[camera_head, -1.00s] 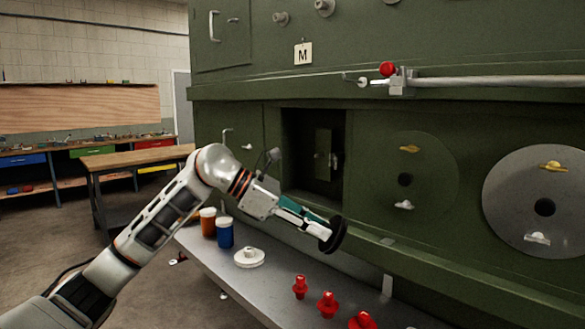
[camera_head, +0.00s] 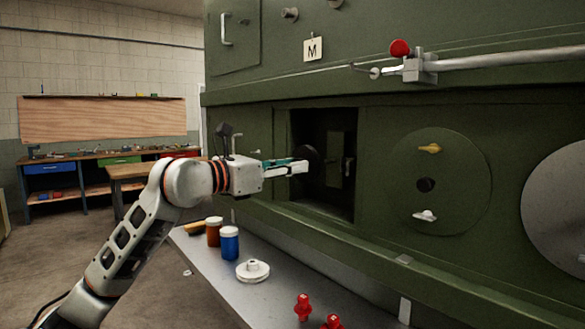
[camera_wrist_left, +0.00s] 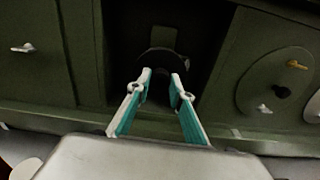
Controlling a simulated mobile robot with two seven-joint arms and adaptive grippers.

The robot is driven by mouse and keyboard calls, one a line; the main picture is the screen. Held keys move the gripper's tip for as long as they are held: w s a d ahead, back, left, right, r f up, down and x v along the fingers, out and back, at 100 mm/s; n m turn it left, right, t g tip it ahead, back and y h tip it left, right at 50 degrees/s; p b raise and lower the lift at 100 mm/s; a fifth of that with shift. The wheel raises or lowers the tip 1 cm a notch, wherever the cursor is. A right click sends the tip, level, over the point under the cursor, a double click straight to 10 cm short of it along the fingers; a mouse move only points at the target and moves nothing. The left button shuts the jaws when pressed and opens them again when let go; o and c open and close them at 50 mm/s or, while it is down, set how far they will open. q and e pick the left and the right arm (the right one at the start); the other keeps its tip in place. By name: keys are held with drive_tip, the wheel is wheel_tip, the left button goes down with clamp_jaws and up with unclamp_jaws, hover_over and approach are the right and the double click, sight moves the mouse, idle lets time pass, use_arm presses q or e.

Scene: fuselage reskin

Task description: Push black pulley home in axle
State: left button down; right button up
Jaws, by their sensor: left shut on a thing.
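My left gripper (camera_head: 302,168) is shut on the black pulley (camera_head: 311,155), a dark disc held at the fingertips. The pulley is at the left side of the dark square opening (camera_head: 322,207) in the green panel. In the left wrist view the pulley (camera_wrist_left: 163,58) sits beyond the two teal-and-white fingers (camera_wrist_left: 161,80), against the dark recess. The pulley is hard to make out against the shadow. I cannot make out the axle for certain. Inside the recess a plate with a small grey fitting (camera_head: 348,166) shows. My right gripper is not in view.
A round cover (camera_head: 455,180) with yellow and white latches is right of the opening. A rail (camera_head: 500,60) runs above.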

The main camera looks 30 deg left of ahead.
use_arm(q)
drive_tip(key=shift+s, duration=0.1)
drive_tip(key=shift+p+x, duration=0.6)
drive_tip(key=shift+x, duration=1.3)
drive_tip(key=shift+w+d+r, duration=0.1)
drive_tip(key=shift+w+d, duration=0.1)
drive_tip(key=shift+w, duration=0.4)
drive_tip(key=shift+p, duration=0.4)
